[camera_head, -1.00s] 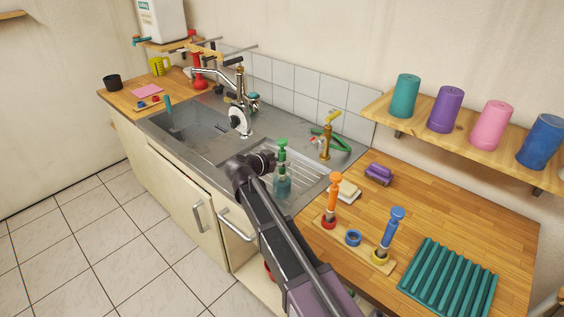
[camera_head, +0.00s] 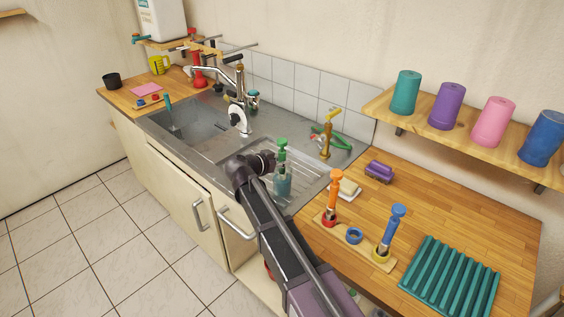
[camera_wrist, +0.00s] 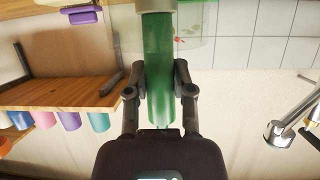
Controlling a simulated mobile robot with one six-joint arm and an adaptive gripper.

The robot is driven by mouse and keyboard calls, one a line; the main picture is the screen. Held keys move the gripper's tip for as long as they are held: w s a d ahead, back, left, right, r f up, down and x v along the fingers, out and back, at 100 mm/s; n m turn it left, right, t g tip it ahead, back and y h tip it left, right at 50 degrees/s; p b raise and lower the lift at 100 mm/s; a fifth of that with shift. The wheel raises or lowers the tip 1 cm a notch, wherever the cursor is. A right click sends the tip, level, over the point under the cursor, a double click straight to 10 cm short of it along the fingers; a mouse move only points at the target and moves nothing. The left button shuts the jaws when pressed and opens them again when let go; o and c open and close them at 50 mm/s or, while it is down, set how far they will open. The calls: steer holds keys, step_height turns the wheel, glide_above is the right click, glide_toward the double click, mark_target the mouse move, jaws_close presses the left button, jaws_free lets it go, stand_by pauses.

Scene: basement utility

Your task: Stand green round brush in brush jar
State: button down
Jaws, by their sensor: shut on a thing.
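The green round brush (camera_head: 282,145) is upright at the sink's drainer side, with its green handle uppermost. My gripper (camera_head: 268,158) is shut on the handle. In the wrist view the two fingers press on either side of the green handle (camera_wrist: 158,75), and a grey collar shows at the top edge. The brush jar (camera_head: 282,184) is a translucent teal vessel on the drainer, directly below the handle in the head view. The brush's lower end is hidden, and I cannot tell how deep it is in the jar.
A wooden holder (camera_head: 342,236) on the right counter bears an orange brush (camera_head: 335,190) and a blue brush (camera_head: 394,225). A teal ribbed mat (camera_head: 450,278) lies nearby. A brass tap (camera_head: 327,140) stands behind the drainer. A shelf (camera_head: 385,108) with several cups is above right.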

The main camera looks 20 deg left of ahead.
mark_target(278, 143)
steer(key=shift+f+b, duration=0.7)
stand_by(0.6)
steer(key=shift+c, duration=2)
jaws_free()
steer(key=shift+r, duration=0.25)
step_height(278, 143, up, 8)
steer(key=p, duration=0.8)
steer(key=shift+p, duration=0.3)
